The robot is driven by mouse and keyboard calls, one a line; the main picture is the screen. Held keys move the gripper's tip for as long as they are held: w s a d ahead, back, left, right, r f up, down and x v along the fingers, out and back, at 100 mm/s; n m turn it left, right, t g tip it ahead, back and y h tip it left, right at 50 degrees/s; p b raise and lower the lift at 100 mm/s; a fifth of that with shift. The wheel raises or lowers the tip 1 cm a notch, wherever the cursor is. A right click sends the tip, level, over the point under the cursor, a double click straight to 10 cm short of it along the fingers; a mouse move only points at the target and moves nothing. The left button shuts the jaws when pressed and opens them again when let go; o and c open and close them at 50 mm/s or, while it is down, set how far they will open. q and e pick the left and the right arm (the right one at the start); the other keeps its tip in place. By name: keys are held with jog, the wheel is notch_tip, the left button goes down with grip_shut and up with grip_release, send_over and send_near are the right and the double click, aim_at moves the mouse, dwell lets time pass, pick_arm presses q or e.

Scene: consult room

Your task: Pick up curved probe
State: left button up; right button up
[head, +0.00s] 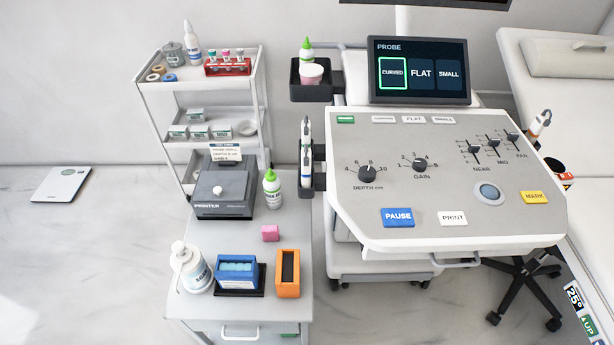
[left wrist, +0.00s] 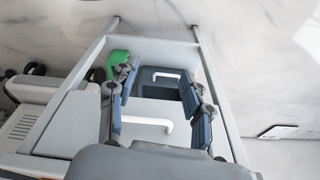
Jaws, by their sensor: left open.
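White probes (head: 306,140) stand in dark holders on the left side of the ultrasound console (head: 440,180). Another white probe (head: 540,123) with an orange band sits at the console's right edge. I cannot tell from their shapes which one is the curved probe. The screen (head: 419,72) reads PROBE, and its CURVED tile has a green outline. My left gripper (left wrist: 155,88) shows only in the left wrist view, with its two blue-grey fingers apart and nothing between them. It is over a pale cart front with white handles. My right gripper is not in view.
A side cart (head: 240,235) holds a printer (head: 222,196), a green-capped bottle (head: 272,188), a pump bottle (head: 190,268), a blue box (head: 237,270) and an orange box (head: 288,272). A shelf trolley (head: 199,85) stands behind. An exam bed lies to the right. The floor at left is mostly clear.

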pick_arm(q)
jog(key=w+d+r+t, duration=0.1)
jog(key=w+r, duration=0.2)
jog(key=r, duration=0.4)
jog(key=w+d+r, duration=0.1)
jog(key=w+r, duration=0.1)
jog(key=r, duration=0.5)
jog(key=n+t, duration=0.1)
jog(key=n, duration=0.1)
send_near(303, 155)
jog(key=x, duration=0.8)
jog(key=shift+d+p+x, duration=0.15)
jog(key=shift+p+x, duration=0.1)
jog(key=shift+x, duration=1.2)
jog(key=shift+d+p+x, duration=0.15)
jog(key=shift+p+x, duration=0.1)
jog(key=shift+x, duration=1.2)
jog(key=shift+w+r, duration=0.1)
grip_shut()
